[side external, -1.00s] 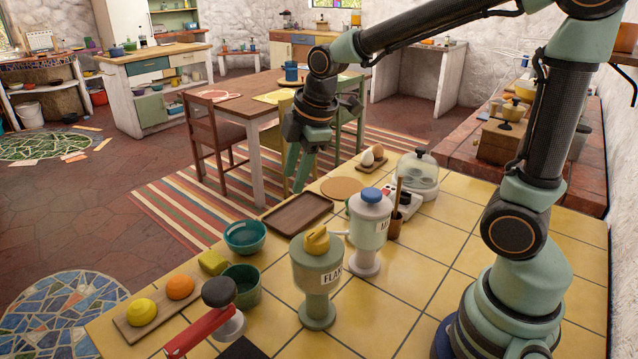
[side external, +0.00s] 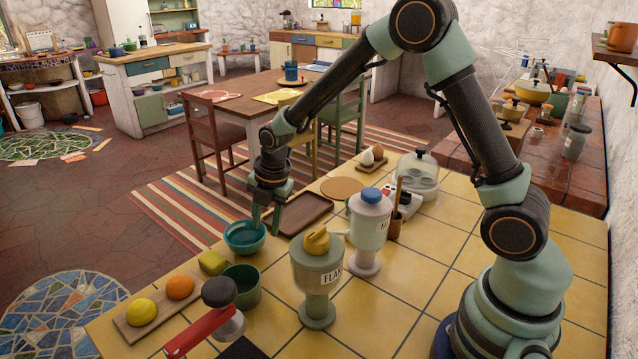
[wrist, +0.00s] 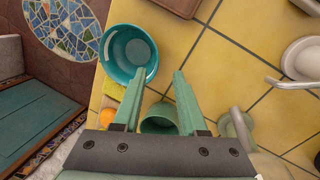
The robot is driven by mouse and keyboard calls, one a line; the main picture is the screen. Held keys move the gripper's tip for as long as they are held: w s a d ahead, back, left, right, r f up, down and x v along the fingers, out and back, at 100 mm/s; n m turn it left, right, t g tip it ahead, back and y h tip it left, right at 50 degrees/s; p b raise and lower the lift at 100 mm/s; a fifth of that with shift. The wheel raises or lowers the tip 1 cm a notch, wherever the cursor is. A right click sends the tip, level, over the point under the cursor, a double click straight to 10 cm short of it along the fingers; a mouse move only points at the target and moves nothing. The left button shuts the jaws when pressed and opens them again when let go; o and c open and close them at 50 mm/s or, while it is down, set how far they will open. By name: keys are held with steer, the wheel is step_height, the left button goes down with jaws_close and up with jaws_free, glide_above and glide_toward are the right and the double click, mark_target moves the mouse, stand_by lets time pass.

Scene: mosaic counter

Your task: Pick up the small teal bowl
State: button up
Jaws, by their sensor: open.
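The small teal bowl (side external: 242,240) stands upright and looks empty on the yellow tiled counter near its far left edge. In the wrist view the bowl (wrist: 125,48) lies up and left of my fingers. My gripper (side external: 265,227) is open and empty, pointing down just beside the bowl's right side. In the wrist view the left fingertip of my gripper (wrist: 159,74) overlaps the bowl's lower right rim in the picture. The right finger is clear of the bowl. I cannot tell whether anything touches.
A darker green pot (side external: 243,283) and a yellow-green block (side external: 212,262) stand close in front of the bowl. A wooden tray (side external: 300,215) lies to its right. A board with yellow (side external: 142,311) and orange fruit (side external: 180,287) is at lower left. A grinder (side external: 317,275) stands nearby.

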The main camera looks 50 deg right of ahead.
mark_target(262, 238)
steer(key=shift+w+x, duration=0.2)
steer(key=shift+x, duration=2.65)
steer(key=shift+a+r, duration=0.15)
jaws_close()
